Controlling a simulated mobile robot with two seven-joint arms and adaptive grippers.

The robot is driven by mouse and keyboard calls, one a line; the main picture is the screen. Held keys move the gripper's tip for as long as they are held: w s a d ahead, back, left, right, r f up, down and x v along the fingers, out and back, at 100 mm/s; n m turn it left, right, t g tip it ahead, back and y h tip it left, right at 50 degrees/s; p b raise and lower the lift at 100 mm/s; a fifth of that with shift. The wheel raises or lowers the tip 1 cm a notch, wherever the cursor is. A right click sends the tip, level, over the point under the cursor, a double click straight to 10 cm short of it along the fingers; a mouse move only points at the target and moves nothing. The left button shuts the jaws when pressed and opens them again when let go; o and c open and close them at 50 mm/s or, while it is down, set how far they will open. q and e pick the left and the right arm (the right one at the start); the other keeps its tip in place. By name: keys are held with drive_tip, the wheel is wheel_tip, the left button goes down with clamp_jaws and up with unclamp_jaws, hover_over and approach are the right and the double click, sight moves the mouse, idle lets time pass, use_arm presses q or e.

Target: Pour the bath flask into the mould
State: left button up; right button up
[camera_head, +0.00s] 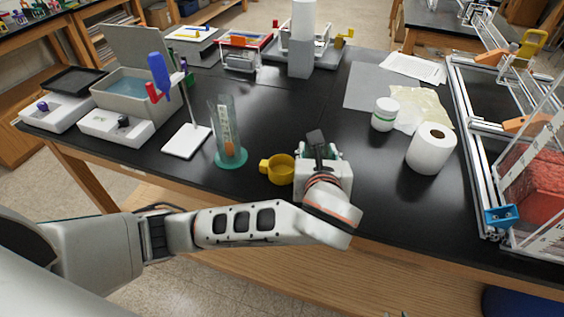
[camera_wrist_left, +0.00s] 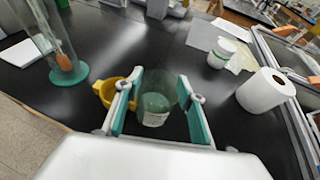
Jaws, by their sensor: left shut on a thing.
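My left gripper (camera_head: 316,150) is over the front of the black bench. In the left wrist view its two teal-padded fingers (camera_wrist_left: 165,103) are shut on a clear greenish glass flask (camera_wrist_left: 155,108) with a pale label. In the head view the hand mostly hides the flask. A yellow round cup-like piece with a side tab (camera_head: 280,169), possibly the mould, stands just left of the hand; it also shows in the left wrist view (camera_wrist_left: 108,92), beside the left finger. Of my right gripper, only what may be small greenish tips shows at the head view's bottom edge.
A clear cylinder on a teal base (camera_head: 230,158) stands left of the yellow piece. A water bath (camera_head: 135,98) is at the back left. A paper roll (camera_head: 430,150) and a white jar (camera_head: 384,114) stand right. A metal extrusion frame (camera_head: 470,150) borders the right side.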

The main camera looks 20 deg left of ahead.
use_arm(q)
drive_tip(key=shift+w+a, duration=0.1)
drive_tip(key=shift+a, duration=0.05)
drive_tip(key=shift+w+a+r+n+g+h, duration=0.1)
drive_tip(key=shift+a+r+n+g+h, duration=0.15)
drive_tip(key=shift+a, duration=0.2)
drive_tip(key=shift+w+a+r+n+g+h, duration=0.15)
drive_tip(key=shift+a+n+h, duration=0.1)
drive_tip(key=shift+a+n, duration=0.15)
drive_tip(key=w+a+f+n+g+h, duration=0.1)
drive_tip(key=a+f+n+g+h, duration=0.1)
drive_tip(key=a+n+h, duration=0.3)
drive_tip(key=shift+w+a+f+h, duration=0.4)
drive_tip(key=shift+a+h, duration=0.15)
drive_tip(key=shift+h, duration=0.05)
drive_tip(key=shift+a+g+h, duration=0.1)
drive_tip(key=shift+g+h, duration=0.2)
drive_tip(key=shift+w+a+f+n+h, duration=0.1)
drive_tip(key=shift+a+f+n+h, duration=0.1)
drive_tip(key=shift+f+n+h, duration=0.4)
idle(1.3)
drive_tip(key=shift+f+n+h+b, duration=0.3)
drive_tip(key=shift+f+n+h, duration=0.15)
drive_tip(key=shift+f+h, duration=0.2)
idle(1.2)
